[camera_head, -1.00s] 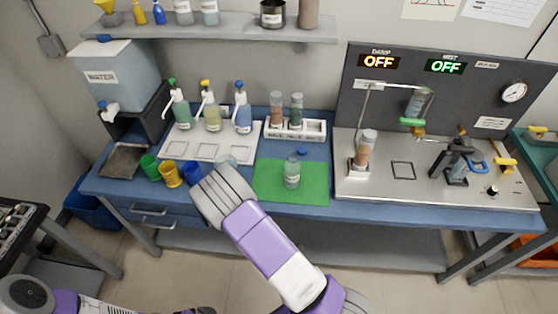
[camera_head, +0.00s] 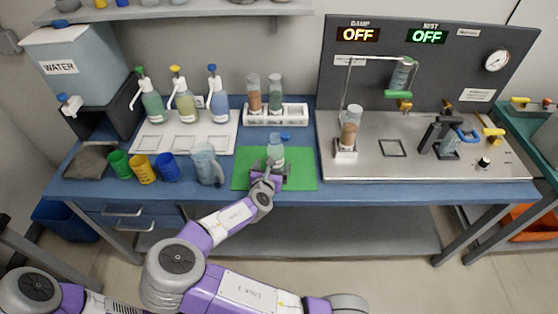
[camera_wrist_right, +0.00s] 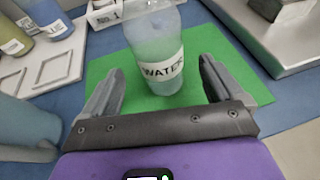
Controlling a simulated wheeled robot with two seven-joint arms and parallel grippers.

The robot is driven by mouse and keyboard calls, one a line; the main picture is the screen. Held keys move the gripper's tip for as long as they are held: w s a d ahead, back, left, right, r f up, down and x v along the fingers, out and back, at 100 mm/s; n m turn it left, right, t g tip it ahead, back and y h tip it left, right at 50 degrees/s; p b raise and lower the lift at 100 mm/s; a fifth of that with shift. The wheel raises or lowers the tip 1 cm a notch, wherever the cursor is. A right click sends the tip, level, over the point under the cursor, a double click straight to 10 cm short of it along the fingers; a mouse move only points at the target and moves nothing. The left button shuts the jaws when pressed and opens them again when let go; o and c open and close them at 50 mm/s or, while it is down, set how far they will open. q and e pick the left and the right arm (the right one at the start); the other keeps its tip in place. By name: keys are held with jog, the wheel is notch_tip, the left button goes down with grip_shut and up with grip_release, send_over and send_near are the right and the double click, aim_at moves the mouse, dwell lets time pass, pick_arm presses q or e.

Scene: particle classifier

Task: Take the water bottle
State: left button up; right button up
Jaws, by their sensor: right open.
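The water bottle (camera_head: 276,152) stands upright on the green mat (camera_head: 305,181) in the head view. In the right wrist view the clear bottle (camera_wrist_right: 152,45) carries a white label reading WATER, and its top is cut off. My right gripper (camera_head: 269,171) is low over the mat at the bottle's near side. In the right wrist view its open jaws (camera_wrist_right: 158,80) point at the bottle, one finger to each side, with a gap on both sides. My left gripper is out of view.
A clear jug (camera_head: 206,165) stands left of the mat, beside blue (camera_head: 168,167), yellow (camera_head: 143,169) and green (camera_head: 118,164) cups. A white rack (camera_head: 297,114) with two bottles stands behind. The metal rig plate (camera_head: 430,165) is at right.

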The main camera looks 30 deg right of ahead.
aim_at(276, 158)
jog(key=b+x, duration=0.1)
jog(key=x, duration=0.5)
jog(key=shift+b, duration=0.3)
jog(key=shift+a, duration=0.1)
jog(key=c, duration=1.3)
